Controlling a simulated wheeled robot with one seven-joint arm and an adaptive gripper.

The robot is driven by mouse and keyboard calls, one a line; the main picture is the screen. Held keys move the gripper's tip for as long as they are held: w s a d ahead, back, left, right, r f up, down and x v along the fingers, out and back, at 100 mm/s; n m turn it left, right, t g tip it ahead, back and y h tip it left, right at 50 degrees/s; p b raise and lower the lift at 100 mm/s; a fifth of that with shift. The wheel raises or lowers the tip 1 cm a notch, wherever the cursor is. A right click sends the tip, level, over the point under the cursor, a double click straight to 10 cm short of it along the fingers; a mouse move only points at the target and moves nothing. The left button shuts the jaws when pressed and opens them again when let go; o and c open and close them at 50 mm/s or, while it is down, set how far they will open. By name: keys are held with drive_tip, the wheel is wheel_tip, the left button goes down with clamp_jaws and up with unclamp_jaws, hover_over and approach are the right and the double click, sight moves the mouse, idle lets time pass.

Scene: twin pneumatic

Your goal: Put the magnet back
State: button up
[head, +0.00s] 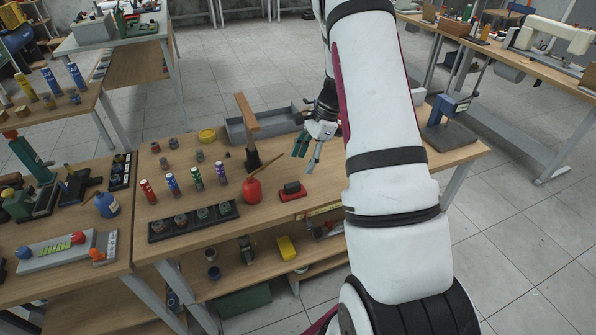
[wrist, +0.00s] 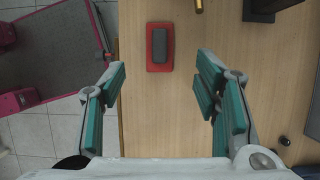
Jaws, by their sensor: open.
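A dark grey block, which looks like the magnet (head: 291,186), lies on a red pad (head: 298,195) on the wooden bench, near its front edge. In the wrist view the same block (wrist: 160,45) lies on the red pad (wrist: 151,65), ahead of my fingers and between their lines. I cannot tell whether the block is loose or fixed to the pad. My gripper (head: 307,150) hangs above the bench, behind and to the right of the block in the head view. In the wrist view my gripper (wrist: 161,82) has its teal-padded fingers wide apart with nothing between them.
Several small cans and a black rack (head: 160,239) fill the left side. A blue-and-black machine (head: 450,108) stands at the right.

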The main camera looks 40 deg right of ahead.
drive_tip(key=s+a+r+n+h, duration=0.1)
drive_tip(key=s+a+r+n, duration=0.2)
drive_tip(key=a+r+n, duration=0.5)
drive_tip(key=s+a+r+n+h, duration=0.1)
drive_tip(key=s+a+r, duration=0.2)
drive_tip(key=a+r, duration=0.7)
drive_tip(key=s+a+r+n+t+h, duration=0.1)
drive_tip(key=s+a+r+n+t, duration=0.1)
drive_tip(key=s+r+n, duration=0.3)
drive_tip(key=s+a+r+n+t+h, duration=0.1)
drive_tip(key=s+a+r+n+t, duration=0.1)
drive_tip(key=s+n, duration=0.5)
drive_tip(key=s+a+r, duration=0.1)
drive_tip(key=s+r, duration=0.1)
drive_tip(key=s, duration=0.3)
drive_tip(key=shift+s+a+r, duration=0.35)
drive_tip(key=shift+a, duration=0.05)
